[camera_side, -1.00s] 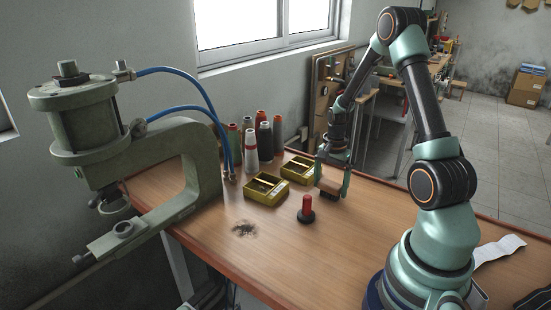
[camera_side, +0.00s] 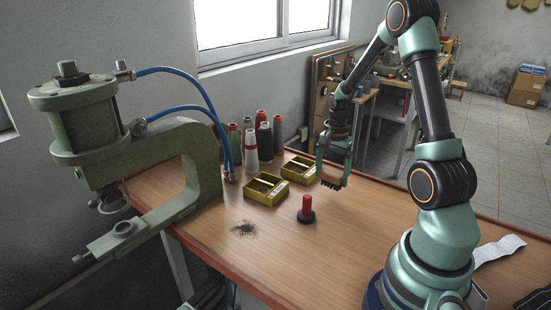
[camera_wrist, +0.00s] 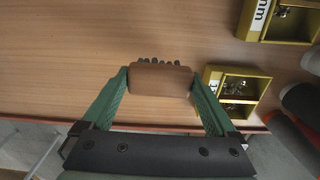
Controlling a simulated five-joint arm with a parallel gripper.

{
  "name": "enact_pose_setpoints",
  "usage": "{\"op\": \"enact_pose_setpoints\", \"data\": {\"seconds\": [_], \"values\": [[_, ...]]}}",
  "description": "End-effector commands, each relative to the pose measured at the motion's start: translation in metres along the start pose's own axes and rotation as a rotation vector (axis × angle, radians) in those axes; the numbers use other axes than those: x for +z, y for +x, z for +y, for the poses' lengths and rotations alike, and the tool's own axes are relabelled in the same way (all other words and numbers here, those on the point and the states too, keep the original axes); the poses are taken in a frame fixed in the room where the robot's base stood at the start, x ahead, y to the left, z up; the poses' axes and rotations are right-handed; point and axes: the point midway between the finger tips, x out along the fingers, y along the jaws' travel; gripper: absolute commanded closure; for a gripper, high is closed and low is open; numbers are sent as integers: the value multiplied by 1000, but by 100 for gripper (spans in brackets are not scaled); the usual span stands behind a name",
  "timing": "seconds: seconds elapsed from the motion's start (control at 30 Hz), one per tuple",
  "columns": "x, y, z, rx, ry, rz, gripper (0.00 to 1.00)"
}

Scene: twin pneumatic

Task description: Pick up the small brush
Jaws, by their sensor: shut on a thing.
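The small brush has a brown wooden block and dark bristle tufts. In the wrist view the brush (camera_wrist: 160,79) sits between the two green fingers of my gripper (camera_wrist: 160,84), which are shut on its ends. In the side view my gripper (camera_side: 334,178) is above the table at its far side. The dark bristles of the brush (camera_side: 331,184) show there at the fingertips, and its block is mostly hidden by the fingers. The brush appears clear of the tabletop.
Two yellow bins (camera_side: 266,190) (camera_side: 299,169) stand left of my gripper. A red-handled tool (camera_side: 307,208) stands upright in front. Thread cones (camera_side: 251,146) are behind. A dark pile of debris (camera_side: 244,229) lies near the green press (camera_side: 190,150).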

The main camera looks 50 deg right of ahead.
Motion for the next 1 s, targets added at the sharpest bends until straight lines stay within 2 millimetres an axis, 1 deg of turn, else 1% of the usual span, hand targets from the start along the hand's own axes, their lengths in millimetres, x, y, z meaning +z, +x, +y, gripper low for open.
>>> {"op": "enact_pose_setpoints", "data": {"seconds": [0.03,0.2,0.4,0.5,0.6,0.7,0.83,1.0], "values": [[-1,-16,-2,-8,0,6,67],[-1,-67,-2,-9,0,7,67],[-1,-117,-1,-7,0,5,67],[-1,-136,-1,-5,0,4,67],[-1,-149,-1,-4,0,3,67],[0,-157,0,-3,0,2,67],[0,-162,0,-2,0,1,67],[0,-162,0,-1,0,1,67]]}}
